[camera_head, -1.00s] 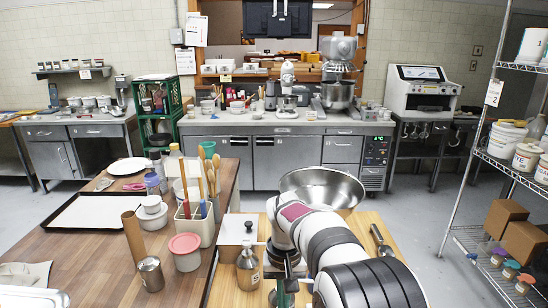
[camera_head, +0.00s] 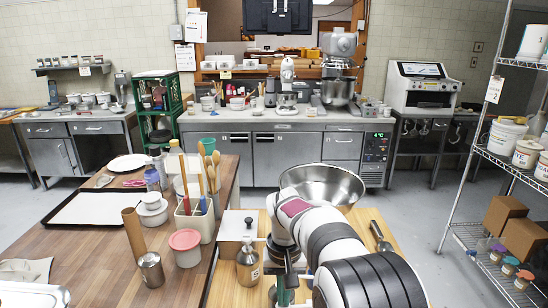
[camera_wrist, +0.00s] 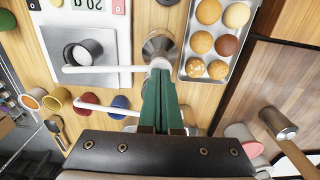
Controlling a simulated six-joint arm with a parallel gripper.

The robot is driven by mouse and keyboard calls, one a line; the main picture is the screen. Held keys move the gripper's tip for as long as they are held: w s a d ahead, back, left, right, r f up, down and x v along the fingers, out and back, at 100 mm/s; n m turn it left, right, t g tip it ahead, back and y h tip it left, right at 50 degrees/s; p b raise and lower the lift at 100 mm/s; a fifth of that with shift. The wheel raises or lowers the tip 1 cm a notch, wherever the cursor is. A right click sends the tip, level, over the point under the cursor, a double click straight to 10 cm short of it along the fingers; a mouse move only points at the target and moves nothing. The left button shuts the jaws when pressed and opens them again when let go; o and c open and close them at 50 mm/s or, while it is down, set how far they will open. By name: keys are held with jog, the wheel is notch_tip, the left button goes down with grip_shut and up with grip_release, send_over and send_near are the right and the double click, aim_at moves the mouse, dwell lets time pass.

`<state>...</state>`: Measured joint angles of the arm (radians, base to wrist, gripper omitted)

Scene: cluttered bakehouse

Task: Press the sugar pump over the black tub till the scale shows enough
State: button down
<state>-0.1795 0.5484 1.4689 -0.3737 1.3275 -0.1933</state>
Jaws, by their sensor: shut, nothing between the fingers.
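My gripper (camera_wrist: 162,98) is shut and empty, its green fingertips at the head of a pump. The pump's white spout (camera_wrist: 110,68) reaches left, its tip by the lower rim of the black tub. A metal pump body (camera_wrist: 158,46) shows past the fingertips. The black tub (camera_wrist: 96,48) holds something white and stands on the pale scale (camera_wrist: 60,38). The scale display (camera_wrist: 88,4) is upside down and cut by the frame edge, so I cannot read it surely. In the head view my gripper (camera_head: 284,288) is low centre; my arm hides the scale and tub.
A second white spout (camera_wrist: 105,110) lies below the first. A tray (camera_wrist: 190,68) of buns is close on the right. Red and blue cups (camera_wrist: 88,104) stand left. In the head view, a labelled metal bottle (camera_head: 248,266) and a steel bowl (camera_head: 335,188) stand near my arm.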

jog(key=shift+r, duration=3.05)
jog(key=s+d+f+m+y, duration=0.1)
jog(key=s+d+m, duration=0.1)
jog(key=s, duration=1.3)
jog(key=s+d+f+m, duration=0.1)
jog(key=s+d+m, duration=0.1)
jog(key=s, duration=1.4)
jog(key=shift+d+f+m+y, duration=0.2)
jog(key=shift+d+m+y, duration=0.15)
jog(key=shift+m, duration=0.45)
